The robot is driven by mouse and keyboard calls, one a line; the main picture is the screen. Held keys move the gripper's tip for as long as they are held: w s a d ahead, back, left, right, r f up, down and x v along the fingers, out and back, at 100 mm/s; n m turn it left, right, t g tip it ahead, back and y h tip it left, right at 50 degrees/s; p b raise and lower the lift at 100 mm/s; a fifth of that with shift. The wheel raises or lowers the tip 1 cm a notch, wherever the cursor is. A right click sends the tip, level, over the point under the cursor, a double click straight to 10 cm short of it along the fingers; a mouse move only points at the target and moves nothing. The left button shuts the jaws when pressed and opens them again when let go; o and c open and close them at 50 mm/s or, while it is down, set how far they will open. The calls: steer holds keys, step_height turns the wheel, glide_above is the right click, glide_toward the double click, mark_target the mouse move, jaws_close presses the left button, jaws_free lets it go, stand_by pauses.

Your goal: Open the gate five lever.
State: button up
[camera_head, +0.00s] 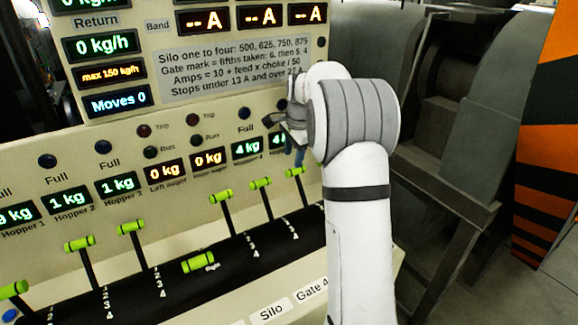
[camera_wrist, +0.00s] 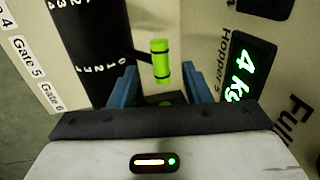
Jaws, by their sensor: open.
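The gate five lever, beside the Hopper 5 display, has a lime-green cross handle (camera_head: 295,171) on a thin black stem. It is the rightmost handle showing in the head view. In the wrist view the same handle (camera_wrist: 161,61) stands between and just beyond the two blue fingertips. My gripper (camera_wrist: 158,78) is open and around the line of the handle, with no clear contact. In the head view my gripper (camera_head: 294,150) is above the handle, partly hidden by my white wrist. The lever's 0–4 scale (camera_wrist: 103,69) lies left of the handle.
Neighbouring green handles (camera_head: 260,183) and (camera_head: 220,196) stand left along the black slotted strip. A low handle (camera_head: 198,262) is nearer the front. The cream panel with the Hopper 5 display (camera_wrist: 238,75) rises close behind. Dark machinery (camera_head: 440,150) stands at right.

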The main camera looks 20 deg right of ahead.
mark_target(291, 170)
steer(key=f, duration=0.4)
steer(key=w+f+p, duration=0.1)
steer(key=f, duration=0.1)
steer(key=shift+a, duration=0.15)
steer(key=shift+c, duration=0.3)
jaws_close()
